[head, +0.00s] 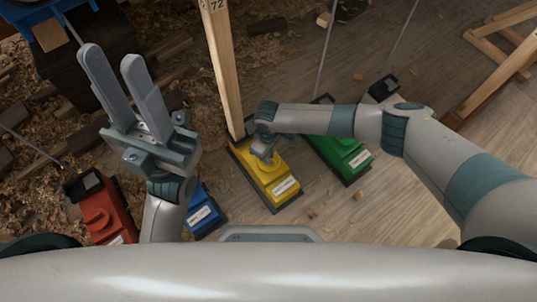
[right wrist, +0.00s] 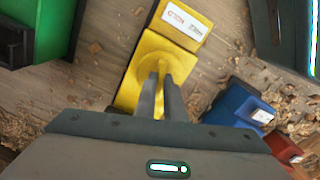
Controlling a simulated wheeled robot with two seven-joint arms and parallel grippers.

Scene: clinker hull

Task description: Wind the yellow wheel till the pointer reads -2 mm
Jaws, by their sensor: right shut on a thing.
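The yellow unit (head: 272,182) stands on the floor near the middle of the head view, with a white label on its near end. It also shows in the right wrist view (right wrist: 151,58). My right gripper (head: 263,150) is over it, pointing down. In the right wrist view its two fingers (right wrist: 160,90) are close together, shut on the yellow wheel (right wrist: 175,61) on the unit's top. The fingers partly hide the wheel. I cannot make out a pointer or its reading. My left gripper (head: 110,58) is raised at the left, its fingers apart and empty.
A wooden post (head: 222,70) marked 72 rises behind the yellow unit. A green unit (head: 341,153) stands close to its right, a blue one (head: 202,214) to its left and a red one (head: 100,213) further left. Shavings and wood scraps litter the floor.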

